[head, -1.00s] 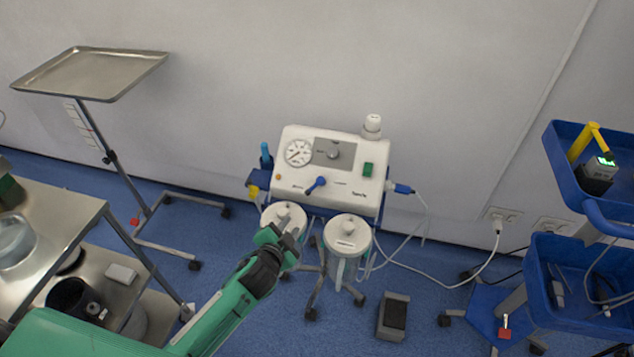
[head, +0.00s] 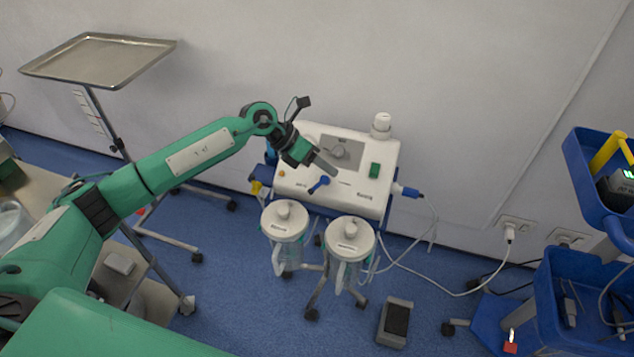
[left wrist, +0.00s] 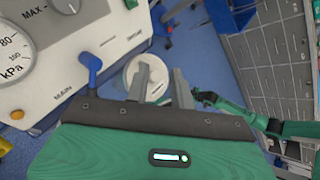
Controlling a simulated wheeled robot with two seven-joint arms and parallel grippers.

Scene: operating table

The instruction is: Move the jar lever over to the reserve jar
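The blue jar lever (head: 319,185) is on the front panel of the white suction unit (head: 350,195). In the head view it points to the lower left. In the left wrist view the lever (left wrist: 91,70) stands beside the MAIN label, left of my fingers. My left gripper (head: 328,168) is just above the lever in the head view. Its fingers (left wrist: 160,88) are apart with nothing between them. Two lidded jars, left (head: 284,222) and right (head: 349,240), hang below the panel. My right gripper (left wrist: 206,98) is small and dark in the left wrist view, its fingers unclear.
A gauge (left wrist: 15,70) and a MAX knob (head: 340,151) are on the panel, with a green switch (head: 375,170) to the right. A metal tray stand (head: 95,60) is at left. A blue cart (head: 565,275) is at right. A pedal (head: 395,322) lies on the floor.

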